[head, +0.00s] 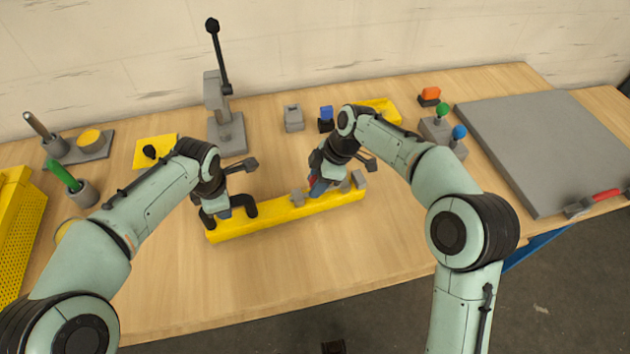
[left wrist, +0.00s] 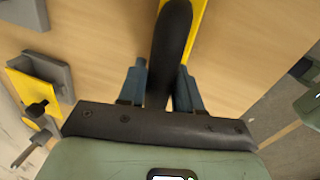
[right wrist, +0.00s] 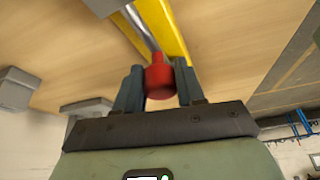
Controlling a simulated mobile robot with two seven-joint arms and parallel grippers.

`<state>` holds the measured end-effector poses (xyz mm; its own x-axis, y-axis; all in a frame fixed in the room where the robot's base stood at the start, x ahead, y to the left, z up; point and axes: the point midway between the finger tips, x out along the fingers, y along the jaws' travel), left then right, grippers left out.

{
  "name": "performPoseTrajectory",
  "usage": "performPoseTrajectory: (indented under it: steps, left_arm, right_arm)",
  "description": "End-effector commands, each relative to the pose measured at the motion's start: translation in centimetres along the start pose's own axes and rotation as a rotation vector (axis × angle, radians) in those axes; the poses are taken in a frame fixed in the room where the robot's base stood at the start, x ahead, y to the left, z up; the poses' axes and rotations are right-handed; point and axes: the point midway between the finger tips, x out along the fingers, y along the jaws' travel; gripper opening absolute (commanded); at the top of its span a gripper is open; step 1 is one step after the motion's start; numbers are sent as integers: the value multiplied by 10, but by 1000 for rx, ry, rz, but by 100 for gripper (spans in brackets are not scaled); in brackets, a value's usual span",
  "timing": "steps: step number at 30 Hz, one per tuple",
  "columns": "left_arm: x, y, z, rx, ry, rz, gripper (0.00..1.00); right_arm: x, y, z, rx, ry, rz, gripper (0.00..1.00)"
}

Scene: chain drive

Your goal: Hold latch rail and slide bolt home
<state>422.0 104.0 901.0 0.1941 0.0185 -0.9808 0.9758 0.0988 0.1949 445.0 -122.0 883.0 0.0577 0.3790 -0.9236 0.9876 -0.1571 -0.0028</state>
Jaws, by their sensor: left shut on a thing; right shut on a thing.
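The yellow latch rail (head: 280,217) lies across the middle of the bench. A black arched handle (head: 246,207) stands on its left end. My left gripper (head: 223,212) is shut on this black handle, which shows between the fingers in the left wrist view (left wrist: 172,45). My right gripper (head: 318,187) is over the right half of the rail, among small grey blocks (head: 358,180). In the right wrist view it is shut on the red knob (right wrist: 159,82) of a metal bolt rod (right wrist: 142,28). The arm and gripper partly hide the bolt in the head view.
Behind the rail stand a grey lever press (head: 226,130), a grey block (head: 293,118) and a blue-topped switch (head: 326,117). A large grey plate (head: 550,140) lies at right, a yellow perforated bin (head: 18,220) at left. The bench front is clear.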

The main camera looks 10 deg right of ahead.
Motion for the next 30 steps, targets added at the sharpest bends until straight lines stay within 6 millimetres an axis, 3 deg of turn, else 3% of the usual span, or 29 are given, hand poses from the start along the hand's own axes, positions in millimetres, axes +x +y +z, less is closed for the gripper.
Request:
performPoseTrajectory:
  steps: [7, 17, 18, 19, 30]
  left_arm:
    - [-1, 1, -1, -1, 1, 2, 0]
    - [0, 1, -3, -2, 4, 1, 0]
    - [0, 1, -3, -3, 4, 1, 0]
    - [0, 1, -3, -3, 4, 1, 0]
    - [0, 0, -2, 0, 4, 0, 0]
  right_arm:
    - [-16, 12, 38, 7, -2, 6, 0]
    - [-18, 13, 42, 5, -4, 7, 0]
    - [-18, 13, 42, 5, -4, 7, 51]
    - [-18, 13, 42, 5, -4, 7, 60]
    - [-22, 12, 40, 3, -1, 5, 60]
